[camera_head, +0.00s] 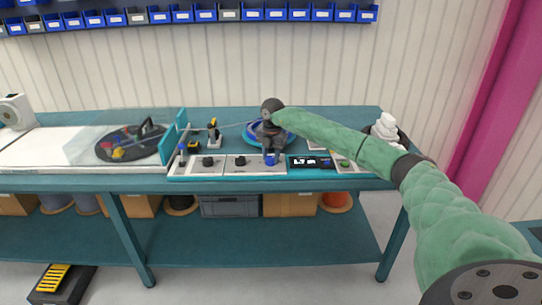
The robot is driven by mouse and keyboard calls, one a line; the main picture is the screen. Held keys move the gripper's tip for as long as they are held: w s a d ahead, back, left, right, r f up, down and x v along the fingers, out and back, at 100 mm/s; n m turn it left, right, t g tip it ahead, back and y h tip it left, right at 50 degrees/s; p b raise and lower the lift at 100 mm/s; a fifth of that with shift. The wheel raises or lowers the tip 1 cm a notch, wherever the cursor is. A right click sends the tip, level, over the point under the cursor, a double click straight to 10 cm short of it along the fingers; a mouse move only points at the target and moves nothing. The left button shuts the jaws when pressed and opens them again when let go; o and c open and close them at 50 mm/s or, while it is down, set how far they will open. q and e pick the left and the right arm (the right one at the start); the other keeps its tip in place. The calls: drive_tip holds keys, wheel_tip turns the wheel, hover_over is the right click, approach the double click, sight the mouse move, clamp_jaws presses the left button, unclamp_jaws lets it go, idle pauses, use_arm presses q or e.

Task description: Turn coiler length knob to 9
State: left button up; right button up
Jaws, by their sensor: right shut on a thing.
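The coiler's control panel (225,171) runs along the front of the bench, with black knobs (208,161) and (240,160) on its white plates. My right gripper (270,154) points down at the panel, just left of the dark display (310,162). It is shut on a knob there, mostly hidden by the fingers; a blue part (271,160) shows at the fingertips. The display has white characters too small to read surely. The knob's pointer and scale cannot be read. My left gripper is not in view.
A green button (344,164) sits right of the display. A blue reel (254,134) lies behind my gripper. A dark turntable (130,144) under a clear cover is at left. White stacked parts (386,128) stand behind my right arm. Blue bins (160,16) line the wall.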

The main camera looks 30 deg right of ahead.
sight(272, 158)
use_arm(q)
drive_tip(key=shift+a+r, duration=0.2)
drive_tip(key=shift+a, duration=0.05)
use_arm(e)
drive_tip(key=shift+w+r+m, duration=0.1)
drive_tip(key=shift+m, duration=1)
drive_tip(key=o, duration=1)
wheel_tip(272, 158, up, 7)
drive_tip(key=shift+d+r+b, duration=0.1)
drive_tip(key=shift+b, duration=0.5)
drive_tip(key=shift+r, duration=0.25)
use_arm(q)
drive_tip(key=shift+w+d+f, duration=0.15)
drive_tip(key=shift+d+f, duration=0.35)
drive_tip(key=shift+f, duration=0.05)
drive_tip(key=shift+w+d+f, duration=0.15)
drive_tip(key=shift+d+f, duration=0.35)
